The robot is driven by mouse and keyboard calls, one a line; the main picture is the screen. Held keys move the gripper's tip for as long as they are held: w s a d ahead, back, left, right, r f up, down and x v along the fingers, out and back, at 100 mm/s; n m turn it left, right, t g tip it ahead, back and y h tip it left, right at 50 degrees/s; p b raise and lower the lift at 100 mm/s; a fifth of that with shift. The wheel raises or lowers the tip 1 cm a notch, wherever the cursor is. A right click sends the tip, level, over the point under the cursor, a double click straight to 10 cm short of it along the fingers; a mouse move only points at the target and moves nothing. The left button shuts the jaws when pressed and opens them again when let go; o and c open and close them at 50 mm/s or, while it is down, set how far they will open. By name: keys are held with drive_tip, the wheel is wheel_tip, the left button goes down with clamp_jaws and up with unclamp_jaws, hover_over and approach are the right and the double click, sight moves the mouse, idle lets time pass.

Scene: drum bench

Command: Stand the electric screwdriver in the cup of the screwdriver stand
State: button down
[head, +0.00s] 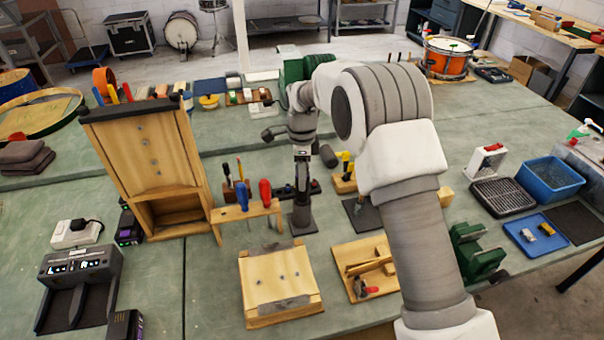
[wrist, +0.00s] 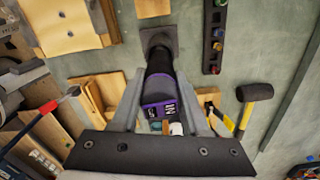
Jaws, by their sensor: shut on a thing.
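My gripper (head: 302,184) hangs pointing down over the middle of the bench. In the wrist view its two fingers (wrist: 158,105) are closed on the sides of the electric screwdriver (wrist: 160,88), a dark body with a purple-trimmed end facing the camera. The screwdriver looks about upright. The screwdriver stand shows as a dark square base (wrist: 158,37) beyond the screwdriver's far end; in the head view its base (head: 301,224) is directly below my gripper. The screwdriver's body hides the cup, so I cannot tell whether the tip is inside it.
A wooden rack (head: 262,211) with screwdrivers stands left of the stand. A wooden block (head: 279,281) lies in front. A dark strip with coloured knobs (wrist: 215,36) and a mallet (wrist: 255,92) lie on the other side. A tall wooden cabinet (head: 150,150) rises further left.

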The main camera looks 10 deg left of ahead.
drive_tip(key=shift+f, duration=0.4)
drive_tip(key=shift+c, duration=1.6)
unclamp_jaws()
wheel_tip(320, 180, up, 18)
drive_tip(key=shift+f+b, duration=0.25)
drive_tip(key=shift+b, duration=0.1)
